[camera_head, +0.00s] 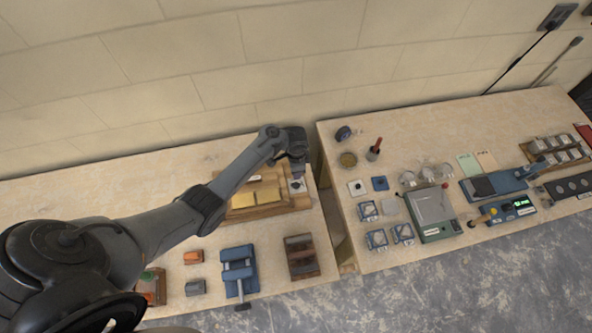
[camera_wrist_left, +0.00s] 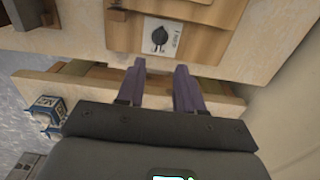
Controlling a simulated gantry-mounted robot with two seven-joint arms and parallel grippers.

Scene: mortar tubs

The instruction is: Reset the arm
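My left arm reaches in from the left in the head view. Its gripper (camera_head: 297,172) is over the right end of the left table, above a wooden board (camera_head: 240,214). In the left wrist view the two purplish fingers (camera_wrist_left: 160,66) stand apart with nothing seen between them. The card also shows just below the gripper in the head view (camera_head: 298,187). My right gripper is in neither view.
A blue vise-like tool (camera_head: 238,270), a dark wooden block tray (camera_head: 301,256) and an orange block (camera_head: 193,257) are at the left table's front. A narrow gap separates the right table (camera_head: 400,135), crowded with tools and a green-edged device (camera_head: 433,212). A block wall stands behind.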

